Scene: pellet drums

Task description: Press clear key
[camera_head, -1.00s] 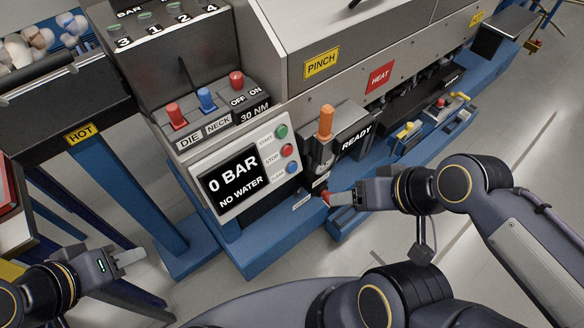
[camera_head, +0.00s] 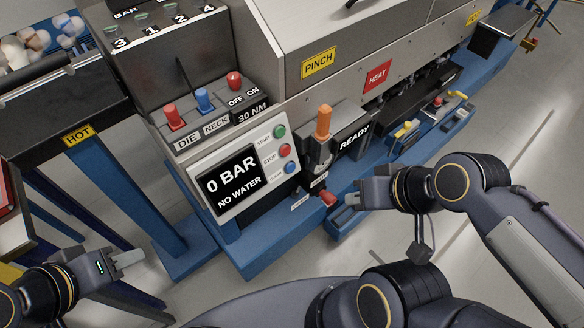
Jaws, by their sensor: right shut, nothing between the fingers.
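The control panel (camera_head: 242,172) has a screen reading "0 BAR" and "NO WATER". On its right edge are a green start key (camera_head: 279,132), a red stop key (camera_head: 285,150) and a blue key (camera_head: 291,168) at the bottom, whose small label is hard to read. My right gripper (camera_head: 345,213) is shut and empty, to the right of and below the blue key, apart from it and close to a red knob (camera_head: 328,198).
Red and blue levers (camera_head: 204,100) stand above the panel. An orange-handled lever (camera_head: 323,122) stands right of it by the "READY" display (camera_head: 353,138). A black trough marked "HOT" (camera_head: 80,134) is at left. Floor is open at lower right.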

